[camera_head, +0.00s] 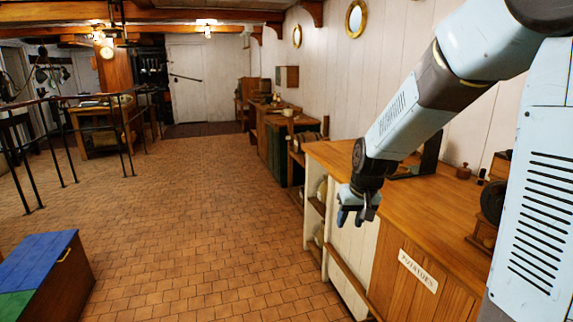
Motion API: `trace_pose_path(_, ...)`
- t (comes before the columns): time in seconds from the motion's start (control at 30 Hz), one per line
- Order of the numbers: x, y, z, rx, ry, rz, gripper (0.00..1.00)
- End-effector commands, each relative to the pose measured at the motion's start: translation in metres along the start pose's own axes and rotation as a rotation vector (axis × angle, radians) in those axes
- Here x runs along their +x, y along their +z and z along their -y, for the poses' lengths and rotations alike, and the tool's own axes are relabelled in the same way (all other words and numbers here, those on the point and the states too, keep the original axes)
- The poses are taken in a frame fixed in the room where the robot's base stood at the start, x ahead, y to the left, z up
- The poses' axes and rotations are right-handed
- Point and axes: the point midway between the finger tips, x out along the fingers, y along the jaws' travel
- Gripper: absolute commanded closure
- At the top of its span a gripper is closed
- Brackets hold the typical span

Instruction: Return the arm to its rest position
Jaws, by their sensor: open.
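My gripper (358,208) hangs at the end of my pale blue and dark arm, in the right half of the head view. It points down, in front of the left edge of the wooden counter (440,215). Its fingers look slightly apart and I see nothing between them. My arm reaches in from the upper right and hides part of the wall and the counter's back.
The counter has a "POTATOES" label (418,271) on its front and small items on top. A chest with a blue and green lid (40,258) stands at lower left. Black railings (62,155) stand at left. The tiled floor (190,210) between is clear.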

Motion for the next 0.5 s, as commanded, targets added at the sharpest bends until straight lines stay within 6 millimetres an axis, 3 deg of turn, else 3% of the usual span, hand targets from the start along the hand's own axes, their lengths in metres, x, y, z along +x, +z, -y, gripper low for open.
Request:
trace_pose_path(0.2,-0.058,0.024,-0.007,0.012,0.008,-0.038,0.58)
trace_pose_path(0.5,-0.122,0.067,-0.016,0.028,0.029,-0.084,0.58)
